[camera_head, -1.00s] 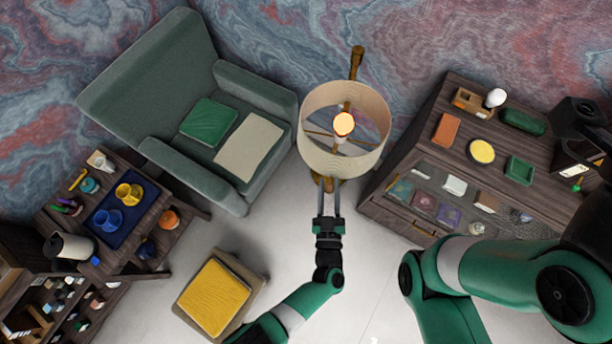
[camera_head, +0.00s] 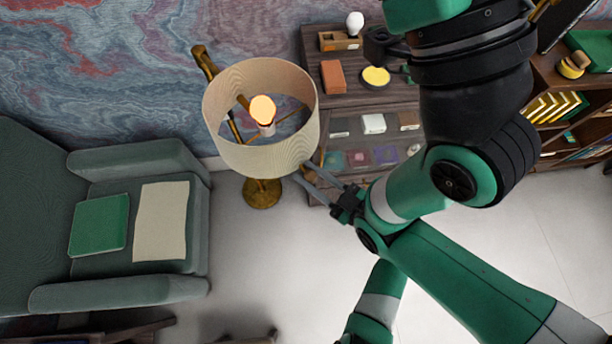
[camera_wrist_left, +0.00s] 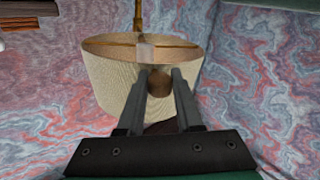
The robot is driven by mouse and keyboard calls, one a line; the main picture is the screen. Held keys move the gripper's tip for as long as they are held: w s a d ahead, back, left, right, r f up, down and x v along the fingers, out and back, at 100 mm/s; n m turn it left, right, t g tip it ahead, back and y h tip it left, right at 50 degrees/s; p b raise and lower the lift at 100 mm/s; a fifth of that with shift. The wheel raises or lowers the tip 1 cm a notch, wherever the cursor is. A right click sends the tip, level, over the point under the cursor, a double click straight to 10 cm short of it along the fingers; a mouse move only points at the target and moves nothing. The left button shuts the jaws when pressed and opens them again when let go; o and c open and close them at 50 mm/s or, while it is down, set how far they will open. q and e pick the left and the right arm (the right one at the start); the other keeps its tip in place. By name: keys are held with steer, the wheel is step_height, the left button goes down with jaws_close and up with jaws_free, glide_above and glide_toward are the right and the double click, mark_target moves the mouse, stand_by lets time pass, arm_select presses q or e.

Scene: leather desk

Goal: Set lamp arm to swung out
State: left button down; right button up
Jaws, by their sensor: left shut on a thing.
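The floor lamp has a cream drum shade (camera_head: 235,147) and a lit bulb (camera_head: 263,110). Its brass arm (camera_head: 205,63) slants from the upper left behind the shade toward its lower right. The round brass base (camera_head: 262,193) stands on the floor below. My left gripper (camera_head: 303,177) reaches in from the right, at the shade's lower right edge. In the left wrist view, its two fingers (camera_wrist_left: 160,80) close around a brown knob (camera_wrist_left: 159,84) in front of the shade (camera_wrist_left: 112,85). My right gripper is out of view.
A green armchair (camera_head: 120,293) with a green cushion (camera_head: 99,224) stands left of the lamp. A dark display cabinet (camera_head: 365,100) stands close on the right. The patterned wall (camera_head: 100,70) is behind. Pale floor is open below the lamp.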

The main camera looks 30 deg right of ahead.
arm_select(q)
steer(key=shift+r, duration=0.2)
steer(key=c, duration=0.6)
jaws_free()
steer(key=shift+f, duration=0.1)
steer(key=v, duration=1.1)
steer(key=shift+s+d, duration=0.1)
steer(key=shift+s, duration=0.25)
